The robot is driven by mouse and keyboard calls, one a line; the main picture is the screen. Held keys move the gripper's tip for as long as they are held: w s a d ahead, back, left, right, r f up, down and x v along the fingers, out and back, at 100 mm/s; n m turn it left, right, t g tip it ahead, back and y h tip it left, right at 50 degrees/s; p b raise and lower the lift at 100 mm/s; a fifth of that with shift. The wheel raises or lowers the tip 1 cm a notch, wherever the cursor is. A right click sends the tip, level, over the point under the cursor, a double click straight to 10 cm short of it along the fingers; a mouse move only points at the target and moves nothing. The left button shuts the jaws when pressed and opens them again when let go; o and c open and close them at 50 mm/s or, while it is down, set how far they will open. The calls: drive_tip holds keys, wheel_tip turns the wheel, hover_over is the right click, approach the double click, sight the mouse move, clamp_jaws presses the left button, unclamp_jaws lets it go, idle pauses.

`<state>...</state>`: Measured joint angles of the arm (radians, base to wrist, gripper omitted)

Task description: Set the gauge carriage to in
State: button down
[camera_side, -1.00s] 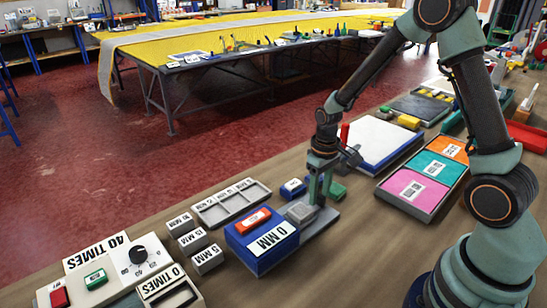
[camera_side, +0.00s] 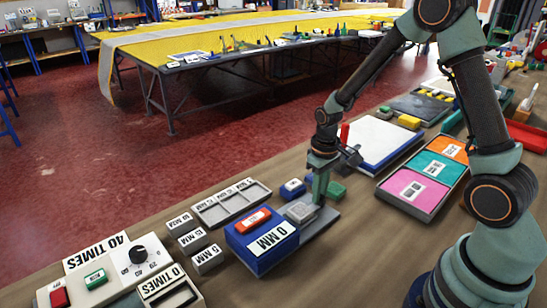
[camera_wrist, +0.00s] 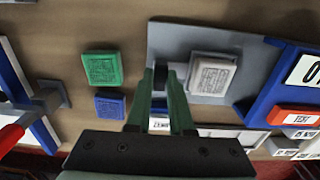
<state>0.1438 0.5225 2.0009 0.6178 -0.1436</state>
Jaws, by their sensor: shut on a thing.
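The gauge is a blue box (camera_side: 258,262) with a white "0 MM" label and a grey plate (camera_side: 322,225) reaching out to its right. A light grey block (camera_side: 300,211) with a printed square sits on the plate; it also shows in the wrist view (camera_wrist: 212,75). My gripper (camera_side: 319,198) is low at the far edge of the plate. In the wrist view my gripper (camera_wrist: 160,78) is shut on a small dark upright piece at the plate's edge, seemingly the gauge carriage's grip. The fingers hide most of it, so its join to the plate cannot be told.
A small blue block (camera_side: 292,188) and green block (camera_side: 337,190) stand close beside my fingers. A red piece (camera_side: 253,219) tops the blue box. A grey tray (camera_side: 231,202) and labelled grey blocks (camera_side: 193,241) are left. A white-topped panel (camera_side: 375,142) lies behind.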

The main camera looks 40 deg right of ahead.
sight(290, 210)
idle(0.8)
drive_tip(key=a, duration=1)
drive_tip(key=shift+a, duration=0.3)
drive_tip(key=c, duration=0.8)
unclamp_jaws()
wheel_tip(290, 210, up, 12)
drive_tip(key=shift+r, duration=0.1)
